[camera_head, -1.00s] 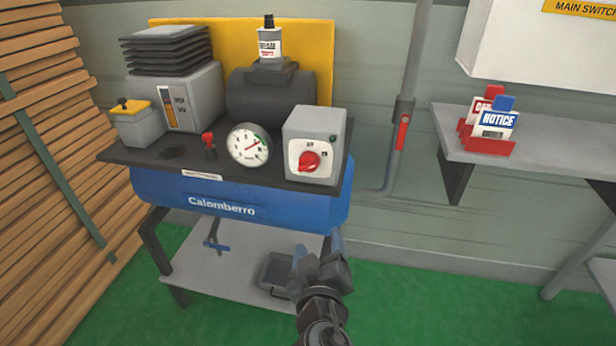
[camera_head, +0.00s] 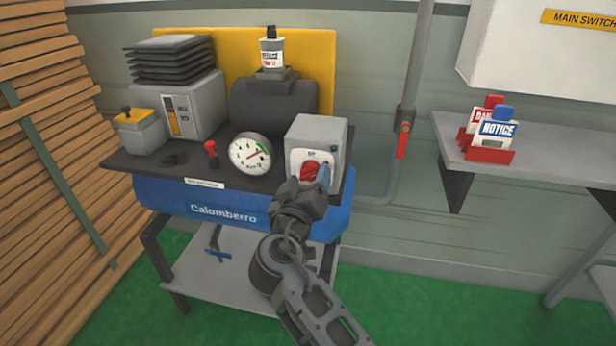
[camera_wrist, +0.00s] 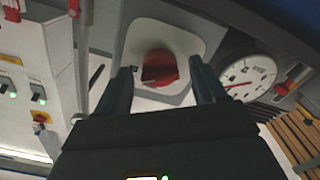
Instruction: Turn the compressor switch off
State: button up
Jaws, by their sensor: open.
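The compressor (camera_head: 160,196) has a blue tank and stands on a metal frame. On its right end is a grey switch box (camera_head: 331,134) with a red rotary switch (camera_head: 309,172). My gripper (camera_head: 310,177) is at the front of the box, and its fingers partly cover the switch. In the wrist view the red switch (camera_wrist: 159,68) sits between the two open fingers of my gripper (camera_wrist: 162,82). I cannot tell whether the fingers touch it.
A pressure gauge (camera_head: 250,153) and a red-topped valve (camera_head: 211,150) are left of the switch box. At right, a shelf (camera_head: 551,148) holds a red tag rack (camera_head: 489,155). A red-handled valve (camera_head: 403,141) is on the wall pipe. Stacked planks (camera_head: 45,150) stand at left.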

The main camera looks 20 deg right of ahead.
jog(key=shift+w+d, duration=0.15)
jog(key=shift+w, duration=0.1)
jog(key=c, duration=1.1)
